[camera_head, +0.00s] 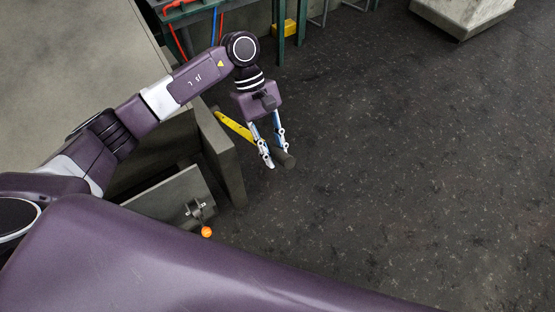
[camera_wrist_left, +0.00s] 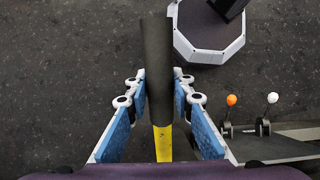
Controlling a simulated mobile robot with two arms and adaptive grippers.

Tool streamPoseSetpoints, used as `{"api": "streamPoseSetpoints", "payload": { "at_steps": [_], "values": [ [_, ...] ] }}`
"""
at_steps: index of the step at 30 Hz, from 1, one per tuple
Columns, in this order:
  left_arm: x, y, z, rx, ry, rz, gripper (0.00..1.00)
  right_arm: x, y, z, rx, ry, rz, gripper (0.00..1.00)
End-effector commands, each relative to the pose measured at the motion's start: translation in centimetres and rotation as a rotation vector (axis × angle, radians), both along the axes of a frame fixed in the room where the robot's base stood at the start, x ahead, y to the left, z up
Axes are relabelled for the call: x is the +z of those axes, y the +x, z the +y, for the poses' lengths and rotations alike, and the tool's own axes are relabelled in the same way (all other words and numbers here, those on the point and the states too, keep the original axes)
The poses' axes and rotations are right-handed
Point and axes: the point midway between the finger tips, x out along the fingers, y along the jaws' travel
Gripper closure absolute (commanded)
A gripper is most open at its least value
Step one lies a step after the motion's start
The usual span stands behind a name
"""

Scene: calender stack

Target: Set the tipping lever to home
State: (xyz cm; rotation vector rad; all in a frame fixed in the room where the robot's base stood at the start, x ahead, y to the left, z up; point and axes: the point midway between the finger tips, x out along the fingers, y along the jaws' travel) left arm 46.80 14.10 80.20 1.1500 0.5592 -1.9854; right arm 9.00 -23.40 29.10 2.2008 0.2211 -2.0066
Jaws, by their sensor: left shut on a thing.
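A long yellow lever (camera_head: 232,126) with a dark round grip (camera_head: 287,159) sticks out beside the grey machine, slanting down to the right. It looks like the tipping lever, though no label is readable. My left gripper (camera_head: 273,148) is shut on the dark grip, one finger on each side. In the left wrist view the grip (camera_wrist_left: 157,60) stands between the blue finger pads of the gripper (camera_wrist_left: 160,90), with the yellow bar (camera_wrist_left: 162,143) below it. The lever's pivot is hidden. My right gripper is not in view.
A small lever with an orange knob (camera_head: 206,232) stands on a grey panel (camera_head: 165,203) below my left arm. The left wrist view also shows a white-knobbed lever (camera_wrist_left: 272,98) next to it. Dark floor (camera_head: 400,170) to the right is open. A green frame (camera_head: 281,28) stands behind.

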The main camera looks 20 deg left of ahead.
Motion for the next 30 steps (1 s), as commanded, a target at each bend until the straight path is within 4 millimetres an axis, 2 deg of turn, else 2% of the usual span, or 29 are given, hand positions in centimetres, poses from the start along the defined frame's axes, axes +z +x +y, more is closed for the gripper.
{"api": "streamPoseSetpoints", "payload": {
  "at_steps": [5, 17, 30],
  "values": [
    [1.0, 0.5, 0.5, 0.005, -0.014, 0.006, 1.00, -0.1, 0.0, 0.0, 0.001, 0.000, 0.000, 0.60],
    [1.1, 0.5, 0.6, 0.005, -0.019, 0.013, 1.00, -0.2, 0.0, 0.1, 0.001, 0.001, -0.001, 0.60],
    [4.0, 1.9, 2.2, 0.007, -0.072, 0.050, 1.00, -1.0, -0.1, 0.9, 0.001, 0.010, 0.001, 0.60]
  ]
}}
